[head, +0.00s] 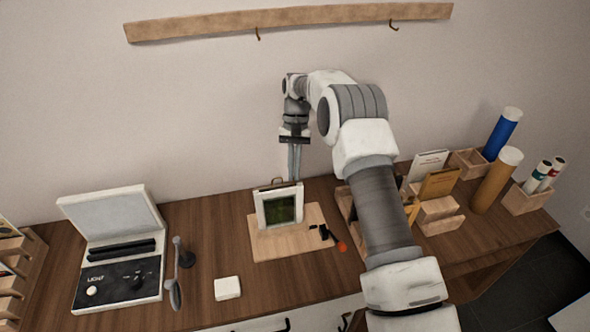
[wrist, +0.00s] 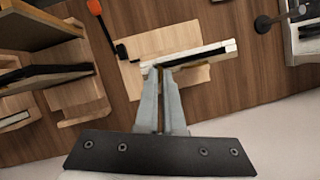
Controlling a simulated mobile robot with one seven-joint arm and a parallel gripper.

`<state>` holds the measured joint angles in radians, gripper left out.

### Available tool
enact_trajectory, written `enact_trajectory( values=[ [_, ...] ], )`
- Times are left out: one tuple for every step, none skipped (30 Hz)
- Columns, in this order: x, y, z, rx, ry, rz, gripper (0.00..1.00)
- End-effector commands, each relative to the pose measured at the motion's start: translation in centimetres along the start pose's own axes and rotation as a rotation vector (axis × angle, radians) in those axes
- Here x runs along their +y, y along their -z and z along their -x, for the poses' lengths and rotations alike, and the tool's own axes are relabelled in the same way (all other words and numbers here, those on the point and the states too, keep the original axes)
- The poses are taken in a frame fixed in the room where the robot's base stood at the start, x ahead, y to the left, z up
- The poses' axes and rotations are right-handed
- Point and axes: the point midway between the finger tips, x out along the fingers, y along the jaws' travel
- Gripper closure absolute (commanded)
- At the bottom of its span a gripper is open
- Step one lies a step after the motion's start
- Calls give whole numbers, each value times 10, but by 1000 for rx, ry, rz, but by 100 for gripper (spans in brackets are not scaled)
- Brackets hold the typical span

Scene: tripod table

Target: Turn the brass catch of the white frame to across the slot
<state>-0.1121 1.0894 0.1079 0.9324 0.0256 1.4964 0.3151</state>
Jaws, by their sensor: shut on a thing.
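The white frame (head: 278,207) with a dark green picture stands upright on a light wooden board (head: 262,246) near the back of the table. In the wrist view the white frame (wrist: 190,55) is seen from above as a narrow bar. My gripper (head: 294,181) points down at the top of the frame. In the wrist view my gripper (wrist: 163,70) has its fingers close together at the frame's top edge, shut on the brass catch. A little brass (wrist: 186,63) shows just right of the fingertips. The catch is mostly hidden, so its angle to the slot cannot be told.
A black tool with an orange end (head: 342,246) lies at the board's right edge. Left are a white block (head: 227,288), a grey stand (head: 178,271) and an open light case (head: 118,285). Wooden holders (head: 437,214) and tubes (head: 497,180) crowd the right.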

Motion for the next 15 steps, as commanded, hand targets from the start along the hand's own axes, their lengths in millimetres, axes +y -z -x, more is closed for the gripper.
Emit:
enact_trajectory(
  values=[
    [-2,0,0,0,-14,37,100],
    [-2,0,0,0,-24,59,100],
    [-2,0,0,0,-37,88,100],
    [-2,0,-1,-1,-45,109,100],
    [-2,0,-1,-1,-53,129,100],
    [-3,0,-1,-1,-64,154,100],
    [-3,0,-1,-1,-72,173,100],
    [-3,0,-1,0,-78,189,100],
    [-3,0,-1,0,-86,211,100],
    [-3,0,-1,0,-92,224,100],
    [-3,0,-1,0,-98,238,100],
    [-3,0,-1,0,-105,254,100],
    [-4,0,-1,0,-110,265,100],
    [-4,0,-1,0,-114,276,100],
    [-4,0,-1,0,-119,288,100]
  ],
)
